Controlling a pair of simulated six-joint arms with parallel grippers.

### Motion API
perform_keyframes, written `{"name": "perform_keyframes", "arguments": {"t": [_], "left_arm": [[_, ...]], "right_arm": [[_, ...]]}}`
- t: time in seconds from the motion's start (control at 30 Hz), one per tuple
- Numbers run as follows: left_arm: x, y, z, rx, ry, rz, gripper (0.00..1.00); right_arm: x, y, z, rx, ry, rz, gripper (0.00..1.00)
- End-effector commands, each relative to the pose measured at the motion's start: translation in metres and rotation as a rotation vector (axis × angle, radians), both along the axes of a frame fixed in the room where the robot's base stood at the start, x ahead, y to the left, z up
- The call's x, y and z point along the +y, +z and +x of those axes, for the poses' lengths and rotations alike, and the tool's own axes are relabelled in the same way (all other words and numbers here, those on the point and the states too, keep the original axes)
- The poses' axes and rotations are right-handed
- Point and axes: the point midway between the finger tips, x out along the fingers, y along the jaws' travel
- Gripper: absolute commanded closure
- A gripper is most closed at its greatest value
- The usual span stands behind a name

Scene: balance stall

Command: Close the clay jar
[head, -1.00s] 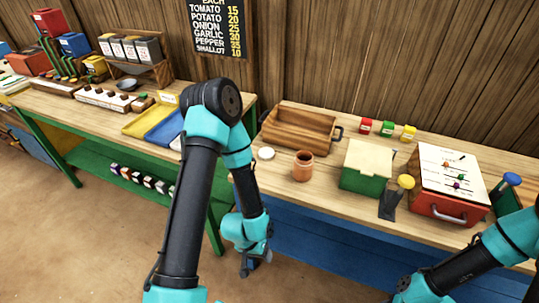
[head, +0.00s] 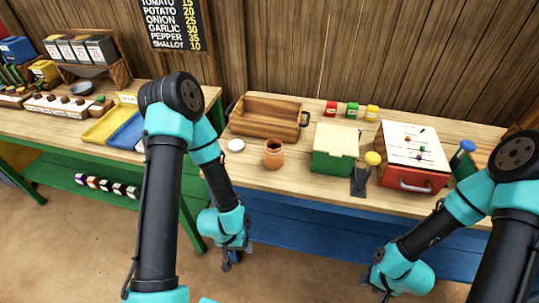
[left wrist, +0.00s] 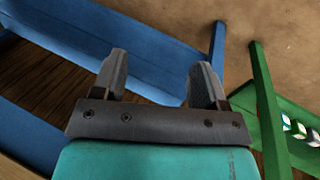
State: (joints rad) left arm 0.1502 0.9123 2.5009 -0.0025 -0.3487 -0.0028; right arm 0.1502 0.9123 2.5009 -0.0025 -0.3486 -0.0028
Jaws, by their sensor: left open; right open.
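The clay jar (head: 273,154) stands upright on the wooden table near its front edge, orange-brown, with its mouth uncovered. A pale round disc (head: 236,145), which looks like a lid, lies flat on the table just left of the jar. My left gripper (head: 229,262) hangs below the table's front edge, left of the jar and apart from it. In the left wrist view its two fingers (left wrist: 160,80) are spread with nothing between them. My right gripper (head: 385,292) is low in front of the table at the bottom edge, apart from everything; its fingers show only partly.
A wooden tray (head: 264,119) with dark handles stands behind the jar. A green box (head: 335,150) with a pale lid and a red box (head: 411,158) stand to the right. Small coloured blocks (head: 351,110) line the back. Blue panelling (head: 320,220) lies below the tabletop.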

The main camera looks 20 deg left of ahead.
Motion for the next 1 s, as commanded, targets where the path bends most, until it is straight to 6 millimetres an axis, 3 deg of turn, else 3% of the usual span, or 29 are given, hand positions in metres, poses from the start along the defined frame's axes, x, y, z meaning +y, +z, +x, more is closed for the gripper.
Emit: {"name": "perform_keyframes", "arguments": {"t": [0.47, 0.8, 1.0], "left_arm": [[0.0, 0.0, 0.0, 0.0, 0.0, 0.0, 0.33], [0.0, 0.0, 0.0, 0.0, 0.0, 0.0, 0.02], [0.0003, 0.0, 0.0002, 0.0, 0.001, 0.0, 0.02]], "right_arm": [[0.0, 0.0, 0.0, 0.0, 0.0, 0.0, 0.57], [0.0, 0.0, 0.0, 0.0, 0.0, 0.0, 0.57], [0.0, 0.0, 0.0, 0.0, 0.0, 0.0, 0.57]]}}
